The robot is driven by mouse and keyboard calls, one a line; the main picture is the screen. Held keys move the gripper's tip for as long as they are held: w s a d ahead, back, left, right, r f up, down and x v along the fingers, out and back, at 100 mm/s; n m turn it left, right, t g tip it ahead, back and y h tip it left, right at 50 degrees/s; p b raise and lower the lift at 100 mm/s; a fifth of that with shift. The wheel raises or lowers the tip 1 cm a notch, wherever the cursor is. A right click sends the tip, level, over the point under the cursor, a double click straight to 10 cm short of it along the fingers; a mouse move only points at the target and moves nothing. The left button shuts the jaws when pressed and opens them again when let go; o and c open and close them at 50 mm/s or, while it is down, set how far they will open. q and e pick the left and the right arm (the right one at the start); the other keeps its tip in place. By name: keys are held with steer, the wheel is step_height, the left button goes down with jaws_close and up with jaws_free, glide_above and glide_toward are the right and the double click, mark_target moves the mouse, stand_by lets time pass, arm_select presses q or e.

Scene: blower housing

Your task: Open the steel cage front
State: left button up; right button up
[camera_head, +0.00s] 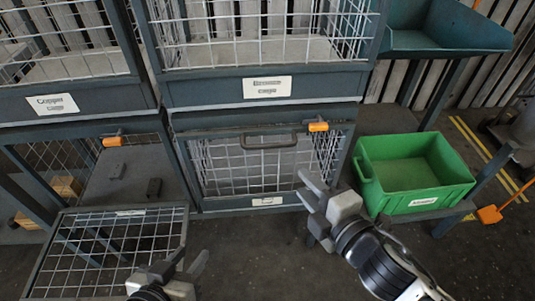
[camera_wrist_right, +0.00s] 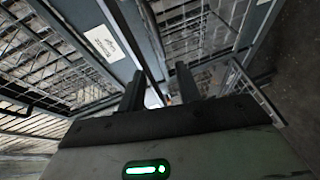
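In the head view, a lower right cage front (camera_head: 245,168) of wire mesh is upright and closed, with a dark handle (camera_head: 268,142) at its top and an orange latch (camera_head: 318,126) at the upper right. The lower left cage front (camera_head: 112,250) is folded down, leaving that cage open; its orange latch (camera_head: 112,141) is on the frame above. The small labels on both lower fronts are unreadable, so I cannot tell which is steel. My right gripper (camera_head: 309,191) is open and empty, below and right of the closed front; its fingers stand apart in the wrist view (camera_wrist_right: 160,85). My left gripper (camera_head: 186,265) is open and empty beside the folded front.
Upper cages stand above, the left one labelled copper (camera_head: 52,104), the right label (camera_head: 267,87) blurred. A green bin (camera_head: 415,172) stands at the right, close to my right arm. The floor between my grippers is clear.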

mark_target(268, 144)
steer(key=x, duration=1.6)
steer(key=shift+r+b, duration=0.15)
steer(key=shift+b, duration=0.25)
steer(key=shift+s, duration=0.1)
jaws_close()
